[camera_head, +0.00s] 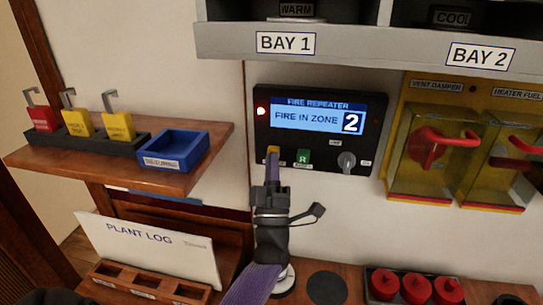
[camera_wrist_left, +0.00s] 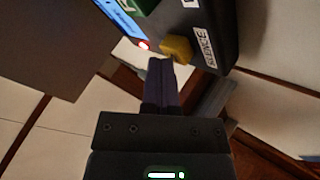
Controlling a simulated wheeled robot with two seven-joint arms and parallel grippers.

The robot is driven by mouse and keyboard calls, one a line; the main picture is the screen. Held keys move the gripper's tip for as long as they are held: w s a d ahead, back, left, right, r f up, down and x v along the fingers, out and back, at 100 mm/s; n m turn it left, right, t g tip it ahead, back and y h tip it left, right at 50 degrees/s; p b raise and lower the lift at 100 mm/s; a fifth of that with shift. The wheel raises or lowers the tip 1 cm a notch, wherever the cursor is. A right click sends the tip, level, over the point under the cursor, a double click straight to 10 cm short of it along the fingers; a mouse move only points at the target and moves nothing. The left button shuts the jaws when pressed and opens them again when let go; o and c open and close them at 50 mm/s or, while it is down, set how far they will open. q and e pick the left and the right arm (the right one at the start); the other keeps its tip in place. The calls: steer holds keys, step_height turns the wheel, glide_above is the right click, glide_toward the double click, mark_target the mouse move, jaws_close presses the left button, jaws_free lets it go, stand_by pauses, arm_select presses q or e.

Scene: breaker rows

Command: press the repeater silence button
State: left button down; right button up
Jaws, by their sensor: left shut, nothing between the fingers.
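The fire repeater panel (camera_head: 318,128) is a black box on the wall, its screen reading "FIRE IN ZONE 2", with a red lamp lit at its left. The yellow silence button (camera_head: 272,151) is at its lower left and is partly covered by my gripper in the head view. In the left wrist view the yellow button (camera_wrist_left: 177,48) is beside a label reading "SILENCE". My left gripper (camera_head: 272,165) is shut and empty, its fingertips at or just below the button; I cannot tell whether they touch. My right gripper is not in view.
A green button (camera_head: 303,157) and a grey knob (camera_head: 346,161) sit right of the yellow one. Yellow-framed covers with red handles (camera_head: 428,146) are further right. Red caps (camera_head: 415,288) stand below.

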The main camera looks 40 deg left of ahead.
arm_select(q)
steer(key=shift+w+a+b, duration=0.2)
steer(key=shift+w+b, duration=0.1)
steer(key=shift+w, duration=0.05)
steer(key=shift+s+d, duration=0.1)
steer(key=shift+s, duration=0.05)
steer(key=shift+s+d, duration=0.1)
steer(key=shift+s, duration=0.1)
steer(key=s+d+p, duration=0.2)
steer(key=s, duration=0.1)
steer(key=s+d+p, duration=0.1)
steer(key=s, duration=0.1)
steer(key=shift+s+p, duration=0.1)
steer(key=shift+p, duration=0.25)
